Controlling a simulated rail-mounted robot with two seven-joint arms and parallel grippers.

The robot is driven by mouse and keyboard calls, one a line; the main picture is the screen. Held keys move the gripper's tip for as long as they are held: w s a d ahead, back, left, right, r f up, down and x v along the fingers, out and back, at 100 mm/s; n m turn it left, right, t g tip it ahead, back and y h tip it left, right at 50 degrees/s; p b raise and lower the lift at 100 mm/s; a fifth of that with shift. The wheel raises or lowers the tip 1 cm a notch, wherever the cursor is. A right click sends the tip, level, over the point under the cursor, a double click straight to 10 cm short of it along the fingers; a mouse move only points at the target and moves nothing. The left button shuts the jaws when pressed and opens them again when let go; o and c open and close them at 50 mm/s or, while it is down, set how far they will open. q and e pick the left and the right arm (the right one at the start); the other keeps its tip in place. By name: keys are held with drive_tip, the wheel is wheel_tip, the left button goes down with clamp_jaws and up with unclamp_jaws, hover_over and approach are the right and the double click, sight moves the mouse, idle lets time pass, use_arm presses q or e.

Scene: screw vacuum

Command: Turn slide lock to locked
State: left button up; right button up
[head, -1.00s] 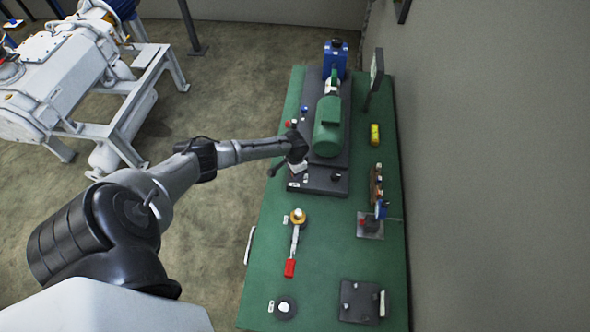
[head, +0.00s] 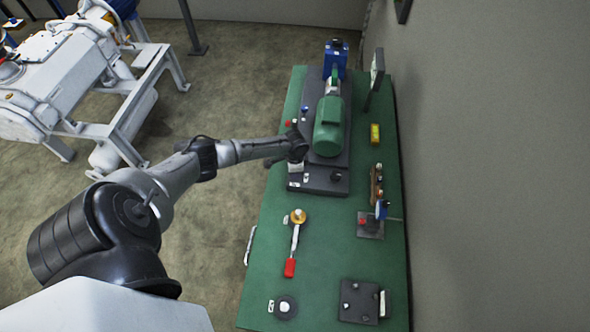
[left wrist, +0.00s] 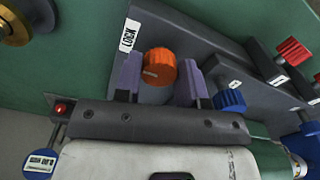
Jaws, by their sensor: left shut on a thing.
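The slide lock shows in the left wrist view as an orange round knob (left wrist: 158,67) on a dark grey base, beside a white label (left wrist: 130,35). My left gripper (left wrist: 160,85) has its two purple finger pads on either side of the knob and is shut on it. In the head view my left gripper (head: 297,160) is at the left edge of the dark motor base (head: 318,183), and it hides the knob there. My right gripper is not in view.
A blue knob (left wrist: 229,100) and a red knob (left wrist: 293,51) sit right of the orange one in the left wrist view. A green motor (head: 328,127) stands on the base. A red-handled lever (head: 290,267) lies nearer on the green table (head: 325,235).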

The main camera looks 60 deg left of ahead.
use_arm(q)
drive_tip(key=o, duration=0.9)
drive_tip(key=shift+o, duration=0.2)
wheel_tip(320, 180, up, 14)
drive_tip(key=shift+p, duration=0.4)
drive_tip(key=shift+f, duration=0.1)
